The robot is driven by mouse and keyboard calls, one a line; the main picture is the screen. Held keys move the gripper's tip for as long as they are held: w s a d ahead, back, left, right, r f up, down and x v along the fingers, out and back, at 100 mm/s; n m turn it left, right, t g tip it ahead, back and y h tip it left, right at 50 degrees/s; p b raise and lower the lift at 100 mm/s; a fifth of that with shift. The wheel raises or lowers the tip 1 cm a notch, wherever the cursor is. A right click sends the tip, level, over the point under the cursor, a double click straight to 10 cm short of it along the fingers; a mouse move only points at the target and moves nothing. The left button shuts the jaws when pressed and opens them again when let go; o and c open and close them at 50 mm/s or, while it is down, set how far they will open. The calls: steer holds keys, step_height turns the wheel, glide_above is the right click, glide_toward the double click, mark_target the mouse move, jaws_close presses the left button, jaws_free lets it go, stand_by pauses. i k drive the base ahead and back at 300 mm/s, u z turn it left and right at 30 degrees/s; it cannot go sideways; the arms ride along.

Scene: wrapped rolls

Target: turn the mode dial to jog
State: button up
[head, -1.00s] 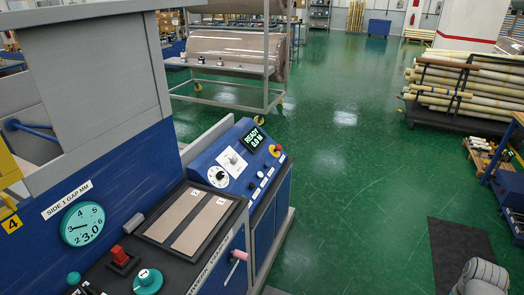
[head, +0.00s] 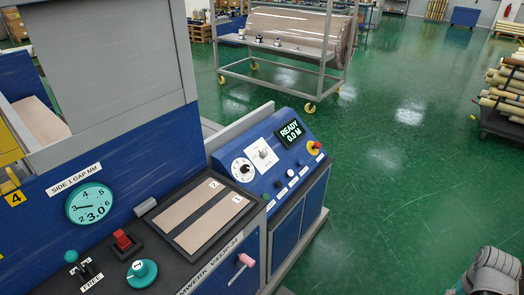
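The blue control console (head: 262,190) stands in the middle of the head view, with a sloped panel. On the panel are a white square plate with a small knob (head: 263,154) and, left of it, a round white dial with a scale (head: 242,169). Their lettering is too small to read, so I cannot tell which is the mode dial or where it points. The display (head: 291,133) reads "READY 0.0 M". My gripper is not in view; a grey rounded part at the lower right looks like my arm.
Left of the console, a blue and grey machine carries a teal gauge (head: 91,205), a red switch (head: 123,241) and a teal knob (head: 142,271). A red mushroom button with a yellow base (head: 314,147) sits at the panel's right. Green floor on the right is open.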

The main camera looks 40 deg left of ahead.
mark_target(264, 153)
steer(key=u, duration=0.25)
steer(key=i, duration=0.7)
steer(key=u, duration=1.1)
steer(key=i, duration=0.9)
steer(key=u, duration=0.5)
steer(key=k, duration=0.95)
steer(key=u, duration=0.15)
steer(key=i, duration=0.55)
steer(key=z, duration=0.05)
